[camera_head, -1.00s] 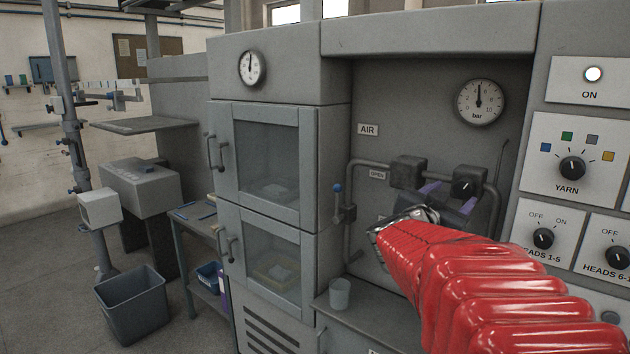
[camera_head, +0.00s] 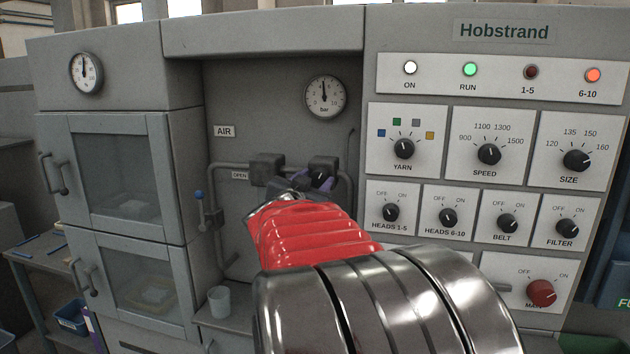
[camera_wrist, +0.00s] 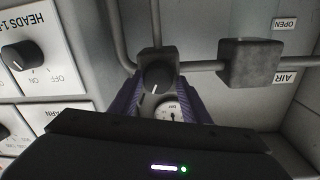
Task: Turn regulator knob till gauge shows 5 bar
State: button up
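The black regulator knob (camera_head: 321,173) with a white mark sits on the air pipe below the pressure gauge (camera_head: 325,97). The gauge needle points almost straight up, about midway on the scale, near 5. In the wrist view the knob (camera_wrist: 156,79) lies between the purple fingers of my gripper (camera_wrist: 159,88), one on each side, with a narrow gap seeming to show beside it. The gauge (camera_wrist: 170,110) shows partly behind my gripper body. In the head view my gripper (camera_head: 312,184) is at the knob, mostly hidden by my red sleeved arm.
A dark pipe block (camera_head: 267,168) stands left of the knob. A blue-handled valve (camera_head: 200,205) is farther left. A cup (camera_head: 219,301) stands on the ledge below. The control panel with many dials, such as the yarn dial (camera_head: 403,146), is close on the right.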

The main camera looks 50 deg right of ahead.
jog(key=c, duration=0.7)
jog(key=shift+r+m, duration=0.1)
jog(key=shift+m, duration=0.6)
jog(key=o, duration=1)
jog(key=shift+o, duration=0.3)
